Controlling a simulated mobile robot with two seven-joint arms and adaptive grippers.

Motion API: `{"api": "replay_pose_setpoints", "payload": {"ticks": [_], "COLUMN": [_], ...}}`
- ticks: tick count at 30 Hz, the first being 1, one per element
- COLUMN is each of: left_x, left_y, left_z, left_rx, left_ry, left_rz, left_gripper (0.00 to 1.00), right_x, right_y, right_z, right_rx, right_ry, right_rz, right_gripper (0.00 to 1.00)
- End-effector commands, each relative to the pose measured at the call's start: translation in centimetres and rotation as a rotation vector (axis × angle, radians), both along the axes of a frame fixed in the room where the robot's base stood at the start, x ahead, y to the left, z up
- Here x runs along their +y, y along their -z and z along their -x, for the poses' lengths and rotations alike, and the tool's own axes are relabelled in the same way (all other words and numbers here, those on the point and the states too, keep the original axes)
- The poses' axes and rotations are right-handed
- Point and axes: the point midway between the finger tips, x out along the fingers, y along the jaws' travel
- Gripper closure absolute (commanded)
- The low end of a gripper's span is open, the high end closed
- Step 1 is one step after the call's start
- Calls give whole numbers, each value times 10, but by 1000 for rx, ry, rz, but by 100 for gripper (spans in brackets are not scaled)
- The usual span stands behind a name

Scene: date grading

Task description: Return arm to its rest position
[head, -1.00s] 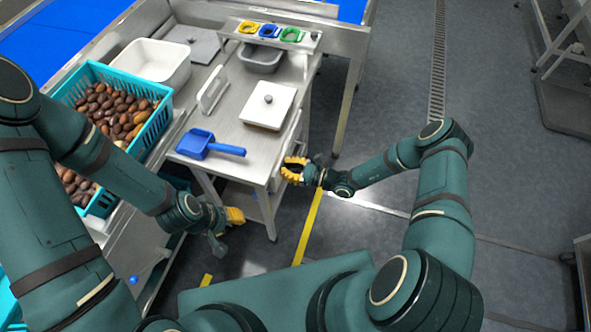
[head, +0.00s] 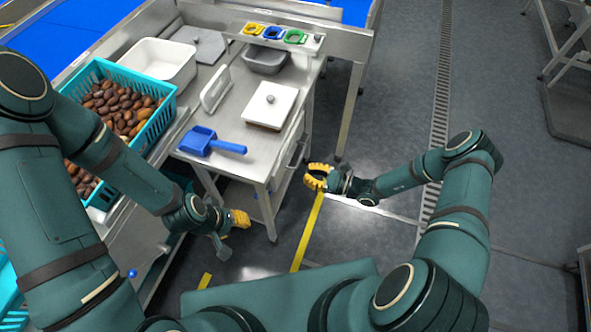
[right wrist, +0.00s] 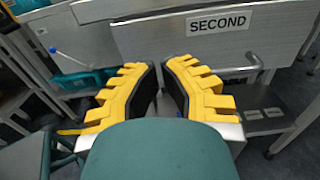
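My right gripper (head: 309,178) is off the right side of the steel worktable (head: 236,160), over the floor, with its yellow fingers curved. In the right wrist view its two fingers (right wrist: 160,72) stand a small gap apart with nothing between them. My left gripper (head: 240,218) hangs low in front of the worktable, left of the yellow floor line. It is seen from the side, so its finger gap is hidden.
A teal crate of dates (head: 172,98), a blue scoop (head: 210,143) and a white lidded box (head: 270,103) stand on the surfaces. A panel marked SECOND (right wrist: 219,23) faces the right wrist camera. Open floor (head: 395,120) lies right.

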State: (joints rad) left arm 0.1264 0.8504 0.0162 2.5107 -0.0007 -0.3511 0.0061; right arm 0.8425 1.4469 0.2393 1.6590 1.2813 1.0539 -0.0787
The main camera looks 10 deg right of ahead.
Motion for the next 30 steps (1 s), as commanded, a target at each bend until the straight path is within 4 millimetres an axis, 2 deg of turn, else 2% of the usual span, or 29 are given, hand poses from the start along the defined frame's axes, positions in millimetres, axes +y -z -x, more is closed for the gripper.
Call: {"api": "replay_pose_setpoints", "payload": {"ticks": [3, 9, 15, 21, 23, 26, 29, 30], "left_x": [1, 1, 1, 1, 1, 1, 1, 1], "left_y": [-1, -2, -2, -2, -2, -2, -2, -2], "left_z": [-1, -1, -1, -1, -1, -1, -1, -1], "left_rx": [-1, -2, -2, -2, -2, -2, -2, -2], "left_ry": [-3, -3, -3, -3, -3, -3, -3, -3], "left_rz": [-1, -1, -1, -1, -1, -1, -1, -1], "left_gripper": [59, 59, 59, 59, 59, 59, 59, 59], "right_x": [-22, -47, -55, -55, -51, -31, 1, 13], "right_y": [0, 0, 0, 0, 0, -2, -3, -3], "right_z": [12, 28, 33, 34, 35, 46, 73, 88], "right_rx": [0, 1, 0, 1, 3, 12, 16, 7], "right_ry": [2, 1, -1, -2, -19, -120, -318, -416], "right_rz": [1, 1, 0, 1, 11, 76, 224, 304], "right_gripper": [100, 100, 100, 100, 100, 100, 100, 100]}}
